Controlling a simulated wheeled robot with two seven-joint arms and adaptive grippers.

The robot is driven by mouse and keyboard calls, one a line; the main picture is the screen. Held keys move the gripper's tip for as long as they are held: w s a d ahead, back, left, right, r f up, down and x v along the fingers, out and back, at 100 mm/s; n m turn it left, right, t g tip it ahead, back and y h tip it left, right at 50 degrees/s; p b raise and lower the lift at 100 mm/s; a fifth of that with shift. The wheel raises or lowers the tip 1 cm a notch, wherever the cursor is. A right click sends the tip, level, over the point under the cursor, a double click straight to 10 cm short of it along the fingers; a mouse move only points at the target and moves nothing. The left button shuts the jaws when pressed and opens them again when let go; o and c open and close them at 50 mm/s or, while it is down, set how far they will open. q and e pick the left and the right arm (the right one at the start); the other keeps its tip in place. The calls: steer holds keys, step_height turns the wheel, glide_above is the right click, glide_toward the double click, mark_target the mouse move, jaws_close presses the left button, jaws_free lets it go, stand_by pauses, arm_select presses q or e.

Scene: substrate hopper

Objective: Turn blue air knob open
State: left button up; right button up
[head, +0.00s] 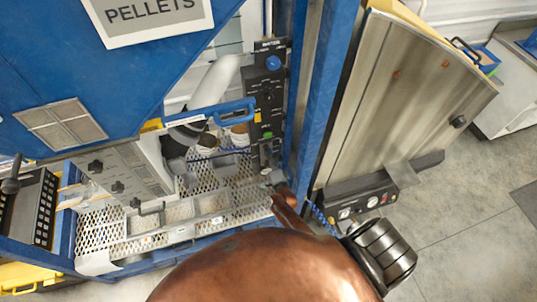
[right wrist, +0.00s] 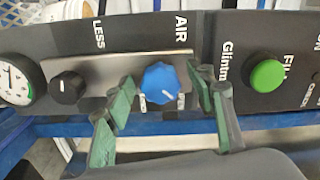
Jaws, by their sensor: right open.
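The blue air knob (right wrist: 160,82) sits on a metal plate of a dark panel (right wrist: 110,75) in the right wrist view, under the word AIR. Its white mark slants toward the lower right; the small labels below it are partly covered. My right gripper (right wrist: 163,88) is open, with one green-padded finger to the left of the knob and the other to its right. I cannot tell whether either finger touches it. In the head view my brown arm covers much of the front, and I cannot pick out the air knob there. My left gripper is not in view.
In the right wrist view a gauge (right wrist: 16,84) and black knob (right wrist: 67,88) are left of the air knob; a green button (right wrist: 267,75) is right. In the head view another blue knob (head: 273,62) tops a black panel beside a blue post (head: 327,85).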

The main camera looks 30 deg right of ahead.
steer(key=v, duration=1.2)
steer(key=s+a+f+n+g+y+b, duration=0.1)
steer(key=s+a+f+n+g+b, duration=0.25)
steer(key=f, duration=0.75)
steer(key=s+f+n+g+y, duration=0.2)
steer(key=s+f+n, duration=0.2)
steer(key=s+f, duration=0.45)
steer(key=s+a+f+n+g+y+b, duration=0.15)
steer(key=s+f+n, duration=0.25)
steer(key=f, duration=0.9)
steer(key=s+d+f+n+g+b, duration=0.1)
steer(key=s+f, duration=0.4)
steer(key=s, duration=0.5)
steer(key=s+d+f+n+g+b, duration=0.1)
steer(key=s+f+n+g, duration=0.3)
steer(key=s, duration=0.6)
steer(key=s+d+f+n+g+b, duration=0.2)
steer(key=s+f+n+g, duration=0.1)
steer(key=s+f, duration=0.5)
steer(key=shift+s+g+h, duration=0.35)
steer(key=shift+s+g, duration=0.45)
steer(key=shift+s, duration=0.2)
steer(key=shift+f, duration=0.1)
